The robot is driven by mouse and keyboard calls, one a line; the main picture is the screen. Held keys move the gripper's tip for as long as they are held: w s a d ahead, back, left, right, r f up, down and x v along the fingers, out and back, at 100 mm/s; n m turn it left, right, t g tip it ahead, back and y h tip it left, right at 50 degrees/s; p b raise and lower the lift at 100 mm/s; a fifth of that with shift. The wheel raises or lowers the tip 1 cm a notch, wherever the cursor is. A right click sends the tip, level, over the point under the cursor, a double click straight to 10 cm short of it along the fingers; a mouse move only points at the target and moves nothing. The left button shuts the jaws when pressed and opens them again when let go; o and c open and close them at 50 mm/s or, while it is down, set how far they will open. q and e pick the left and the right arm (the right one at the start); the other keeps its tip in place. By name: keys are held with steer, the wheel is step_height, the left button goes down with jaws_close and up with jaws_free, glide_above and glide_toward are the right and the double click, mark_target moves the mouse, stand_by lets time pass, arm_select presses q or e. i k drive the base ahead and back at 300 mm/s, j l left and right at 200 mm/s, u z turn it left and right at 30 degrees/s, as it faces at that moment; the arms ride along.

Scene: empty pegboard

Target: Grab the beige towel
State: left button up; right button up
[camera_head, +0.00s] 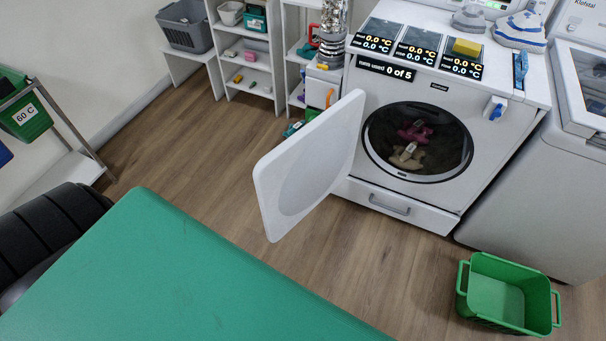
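A beige towel (406,157) lies crumpled in the drum of the white front-loading washing machine (345,190). A pink-red cloth (416,132) lies just behind it. A small pale tag-like piece shows on the beige towel. The round opening is uncovered, and the machine's white door (308,165) stands swung open to the left. Neither of my grippers is in view.
A green basket (496,292) stands on the floor at the lower right. White shelves (245,60) with small items stand at the back left. A grey basket (185,25) and a green "60 C" bin (25,115) are farther left. Wood floor (180,150) is clear between.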

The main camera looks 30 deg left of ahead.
mark_target(408, 158)
steer(key=k+z, duration=0.1)
steer(key=z, duration=0.25)
steer(key=k+z, duration=0.1)
steer(key=z, duration=0.25)
steer(key=k+z, duration=0.1)
steer(key=z, duration=0.2)
steer(key=j+z, duration=0.15)
steer(key=j, duration=1.05)
steer(key=k+j+z, duration=0.15)
steer(key=j, duration=2.65)
steer(key=k, duration=0.05)
